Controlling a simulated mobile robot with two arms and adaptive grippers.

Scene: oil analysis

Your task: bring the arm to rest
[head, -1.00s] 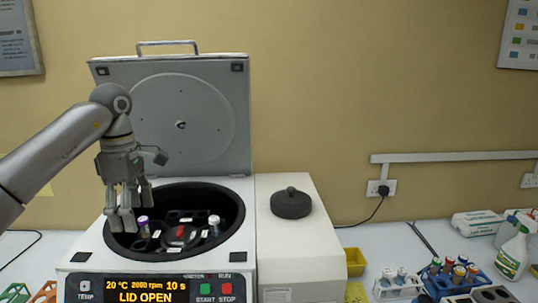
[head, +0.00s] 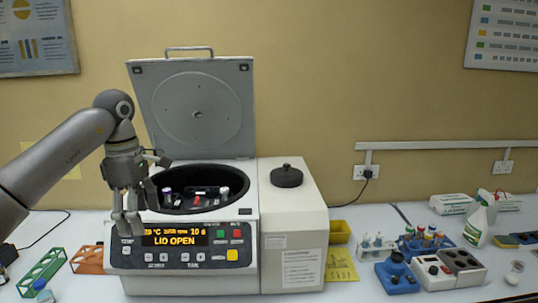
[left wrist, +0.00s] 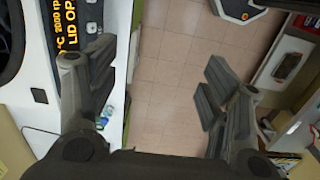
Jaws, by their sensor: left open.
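My left gripper (head: 128,222) hangs fingers down in front of the left part of the centrifuge (head: 290,225), and it covers part of the centrifuge's control panel. In the left wrist view my left gripper (left wrist: 160,95) has its fingers wide apart with nothing between them. The floor (left wrist: 165,75) shows between them. The centrifuge lid (head: 197,110) stands open, and the display (head: 175,237) reads LID OPEN. Tubes with a purple cap (head: 167,193) and a white cap (head: 224,192) sit in the rotor bowl. My right gripper is not in view.
Green (head: 42,270) and orange (head: 88,260) racks lie left of the centrifuge. At right are a rack of capped tubes (head: 423,242), a small block device (head: 433,272), a spray bottle (head: 477,225) and a yellow bin (head: 340,232). A black knob (head: 286,176) sits on the centrifuge's top.

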